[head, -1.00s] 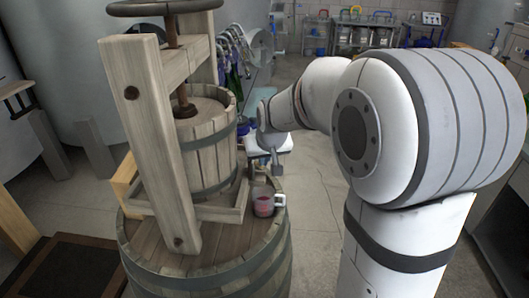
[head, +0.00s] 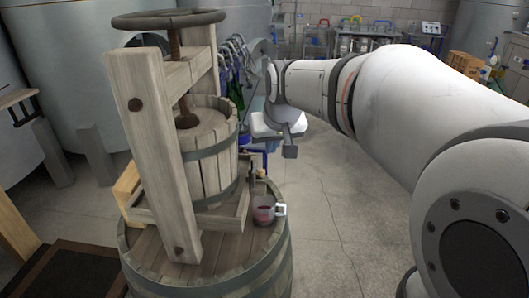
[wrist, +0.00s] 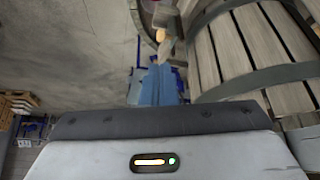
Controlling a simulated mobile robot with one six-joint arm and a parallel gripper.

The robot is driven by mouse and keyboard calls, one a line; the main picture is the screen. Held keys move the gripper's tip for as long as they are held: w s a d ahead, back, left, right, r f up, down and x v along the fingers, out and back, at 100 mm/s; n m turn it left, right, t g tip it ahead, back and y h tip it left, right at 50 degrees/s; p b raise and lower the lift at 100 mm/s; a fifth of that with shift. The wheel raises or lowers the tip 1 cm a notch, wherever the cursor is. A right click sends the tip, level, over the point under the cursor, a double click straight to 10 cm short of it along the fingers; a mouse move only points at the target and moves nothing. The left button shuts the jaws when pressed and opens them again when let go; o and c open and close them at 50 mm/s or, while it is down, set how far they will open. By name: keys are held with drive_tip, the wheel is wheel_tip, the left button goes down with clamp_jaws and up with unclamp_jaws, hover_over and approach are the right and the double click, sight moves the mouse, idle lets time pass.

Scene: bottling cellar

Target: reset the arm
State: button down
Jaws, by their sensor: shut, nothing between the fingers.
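My arm reaches in from the right in the head view. It ends in my white gripper (head: 289,151), held in the air beyond and to the right of the wooden press, with its grey fingers pointing down. The fingers are small there and show nothing held between them; the gripper is shut and empty. In the wrist view a grey and white housing with a small lit display fills the lower part. A glass mug (head: 263,212) with red liquid stands upright on the barrel top, apart from my gripper and nearer the head camera.
The press (head: 205,150) with its slatted basket stands on a large barrel (head: 215,268) at left. Steel tanks (head: 60,90) stand behind it. Dark bottles hang on a rack (head: 234,75). A cardboard box (head: 464,65) is at the far right. The floor (head: 330,190) right of the barrel is clear.

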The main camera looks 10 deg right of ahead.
drive_tip(key=shift+s+r, duration=0.2)
drive_tip(key=shift+r, duration=0.15)
drive_tip(key=s+f+g, duration=0.1)
drive_tip(key=s+f, duration=0.4)
drive_tip(key=s, duration=0.5)
drive_tip(key=s+d+f+g, duration=0.1)
drive_tip(key=s+f, duration=0.5)
drive_tip(key=s, duration=0.4)
drive_tip(key=shift+m+g, duration=0.3)
drive_tip(key=shift+g, duration=0.1)
drive_tip(key=shift+f, duration=0.1)
